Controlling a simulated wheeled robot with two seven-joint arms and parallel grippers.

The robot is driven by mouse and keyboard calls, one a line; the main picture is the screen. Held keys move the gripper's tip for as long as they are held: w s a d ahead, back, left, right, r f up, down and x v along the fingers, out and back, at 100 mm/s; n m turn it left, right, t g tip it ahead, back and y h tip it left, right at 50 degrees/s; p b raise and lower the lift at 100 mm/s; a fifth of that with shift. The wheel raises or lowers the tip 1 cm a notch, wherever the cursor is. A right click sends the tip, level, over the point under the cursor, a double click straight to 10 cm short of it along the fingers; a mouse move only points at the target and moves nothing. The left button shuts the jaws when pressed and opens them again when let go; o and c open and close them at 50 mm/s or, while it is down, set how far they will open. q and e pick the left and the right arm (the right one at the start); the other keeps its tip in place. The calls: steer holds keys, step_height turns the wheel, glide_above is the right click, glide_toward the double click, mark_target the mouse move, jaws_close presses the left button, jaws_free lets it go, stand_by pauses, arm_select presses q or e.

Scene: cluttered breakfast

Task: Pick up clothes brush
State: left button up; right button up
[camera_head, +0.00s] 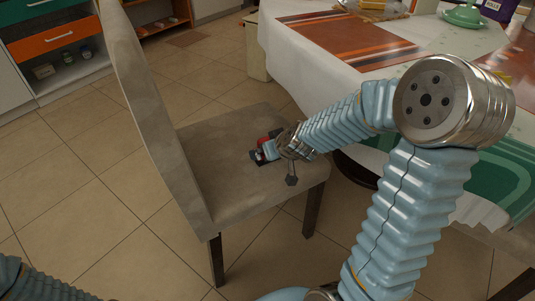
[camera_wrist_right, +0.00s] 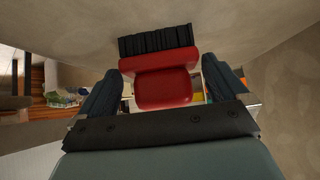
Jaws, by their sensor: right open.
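The clothes brush is red with a row of black bristles. It lies on the grey chair seat (camera_head: 230,185) in the head view, where a red bit of the brush (camera_head: 263,141) shows beside my right gripper (camera_head: 266,150). In the right wrist view, the brush (camera_wrist_right: 163,88) lies between the two spread fingers of my right gripper (camera_wrist_right: 161,70), with gaps on both sides. Its bristles (camera_wrist_right: 155,41) point away from the palm. My left gripper is out of view; only part of my left arm shows at the bottom left.
The chair's tall backrest (camera_head: 150,110) rises left of the gripper. A table with a white cloth (camera_head: 290,65) stands behind and right, with an orange placemat (camera_head: 345,40) and a green dish (camera_head: 464,16). The tiled floor left of the chair is clear.

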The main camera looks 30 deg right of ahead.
steer(key=x, duration=0.2)
steer(key=shift+w+f+b, duration=0.25)
steer(key=shift+f+b, duration=0.05)
steer(key=shift+f, duration=0.05)
steer(key=shift+r, duration=0.1)
steer(key=c, duration=0.7)
steer(key=shift+r, duration=0.1)
